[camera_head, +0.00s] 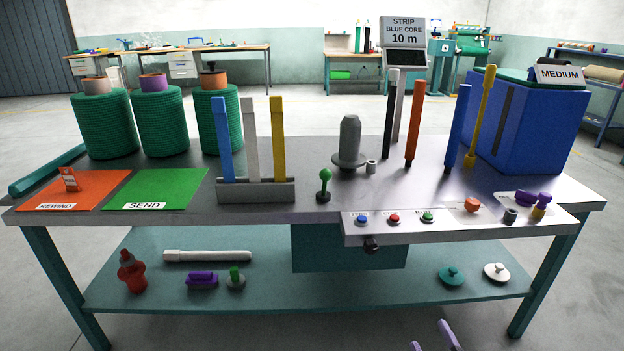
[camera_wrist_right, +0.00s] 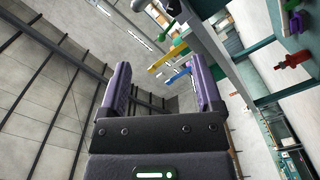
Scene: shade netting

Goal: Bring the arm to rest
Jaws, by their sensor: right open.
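My right gripper (camera_head: 431,336) shows at the bottom edge of the head view, low in front of the table (camera_head: 330,150) and below its lower shelf. Only its purple fingertips show there, set apart. In the right wrist view the same gripper (camera_wrist_right: 160,85) has its two purple fingers spread wide with nothing between them. That view is tilted, with the table's edge, shelf and several things on them at the upper right, away from the fingers. My left gripper is not in view.
The tabletop holds green net rolls (camera_head: 105,124), upright coloured bars, a grey spindle (camera_head: 349,142) and a blue box (camera_head: 532,120). A button panel (camera_head: 460,224) juts from the front right. The lower shelf (camera_head: 330,290) carries several small parts. Floor in front is clear.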

